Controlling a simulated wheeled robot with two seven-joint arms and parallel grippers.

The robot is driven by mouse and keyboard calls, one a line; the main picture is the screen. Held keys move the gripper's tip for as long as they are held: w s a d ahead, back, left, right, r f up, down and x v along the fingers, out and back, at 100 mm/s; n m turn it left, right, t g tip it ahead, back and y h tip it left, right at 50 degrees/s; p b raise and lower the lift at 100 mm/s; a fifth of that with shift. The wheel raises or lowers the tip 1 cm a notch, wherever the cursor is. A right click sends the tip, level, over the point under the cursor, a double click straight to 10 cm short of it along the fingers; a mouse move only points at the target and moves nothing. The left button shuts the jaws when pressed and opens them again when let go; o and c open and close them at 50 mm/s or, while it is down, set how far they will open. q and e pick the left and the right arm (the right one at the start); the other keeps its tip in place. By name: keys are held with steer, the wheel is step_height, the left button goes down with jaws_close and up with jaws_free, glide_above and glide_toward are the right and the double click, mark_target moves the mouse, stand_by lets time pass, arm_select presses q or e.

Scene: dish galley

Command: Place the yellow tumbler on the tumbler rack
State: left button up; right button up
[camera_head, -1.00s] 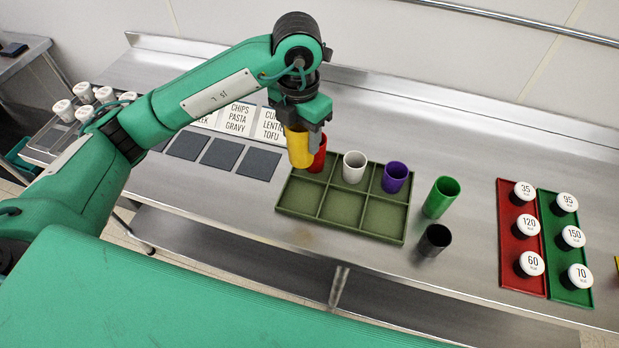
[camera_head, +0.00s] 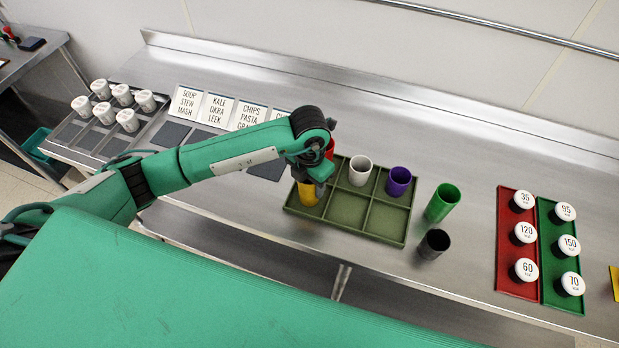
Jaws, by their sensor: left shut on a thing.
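The yellow tumbler (camera_head: 308,194) is at the front left compartment of the green tumbler rack (camera_head: 348,209). My left gripper (camera_head: 318,182) is shut on it from above. The tumbler looks upright; I cannot tell whether its base touches the rack floor. A red tumbler (camera_head: 329,149), partly hidden by my arm, is at the back left of the rack. A white tumbler (camera_head: 359,170) stands in the back middle and a purple tumbler (camera_head: 398,181) in the back right. The front middle and front right compartments are empty. My right gripper is not in view.
A green tumbler (camera_head: 442,202) and a black tumbler (camera_head: 434,244) stand on the counter right of the rack. Farther right are a red tray (camera_head: 514,277) and a green tray (camera_head: 551,292) with white-lidded pots. Signs (camera_head: 222,109) and a tray of cups (camera_head: 72,136) are at left.

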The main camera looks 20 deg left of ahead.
arm_select(q)
steer(key=shift+f, duration=0.1)
steer(key=shift+f+b, duration=0.15)
steer(key=shift+b, duration=0.15)
steer(key=o, duration=1)
